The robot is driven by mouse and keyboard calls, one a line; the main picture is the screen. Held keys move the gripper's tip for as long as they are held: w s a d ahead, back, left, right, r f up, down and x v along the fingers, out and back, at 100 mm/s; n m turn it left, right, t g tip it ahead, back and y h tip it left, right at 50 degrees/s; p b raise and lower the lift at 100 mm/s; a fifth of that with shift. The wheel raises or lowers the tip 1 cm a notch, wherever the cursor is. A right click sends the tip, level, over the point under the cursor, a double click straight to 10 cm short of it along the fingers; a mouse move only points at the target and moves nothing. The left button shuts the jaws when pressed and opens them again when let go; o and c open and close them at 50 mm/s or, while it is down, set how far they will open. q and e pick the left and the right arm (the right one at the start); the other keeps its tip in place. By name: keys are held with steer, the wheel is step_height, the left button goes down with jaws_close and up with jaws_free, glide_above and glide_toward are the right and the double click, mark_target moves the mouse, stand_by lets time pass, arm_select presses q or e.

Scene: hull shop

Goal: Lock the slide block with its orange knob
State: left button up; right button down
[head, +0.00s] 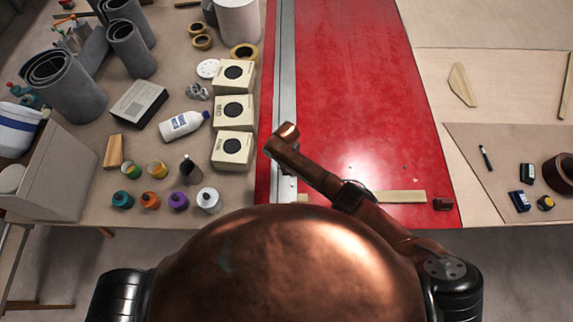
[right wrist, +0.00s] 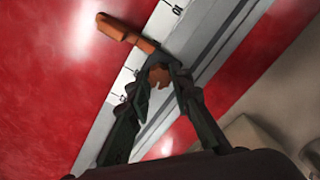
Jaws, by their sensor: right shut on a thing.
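In the right wrist view, the orange knob (right wrist: 128,30) has a long arm reaching up and left, and a rounded orange part sits between the fingertips of my right gripper (right wrist: 158,80). The gripper is shut on that part, over the metal rail (right wrist: 222,42) with its number scale. I cannot make out the slide block under the knob and fingers. In the head view, the rail (head: 286,60) runs up along the left of the red panel (head: 365,90). My copper right arm crosses it and hides the knob and gripper. My left gripper is not in view.
A wooden strip (head: 400,196) and a dark brown block (head: 443,204) lie at the panel's front edge. The upper red panel is clear.

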steer(key=shift+m, duration=0.7)
steer(key=shift+p, duration=0.3)
steer(key=c, duration=1.7)
jaws_free()
steer(key=shift+c, duration=0.2)
step_height(320, 180, up, 12)
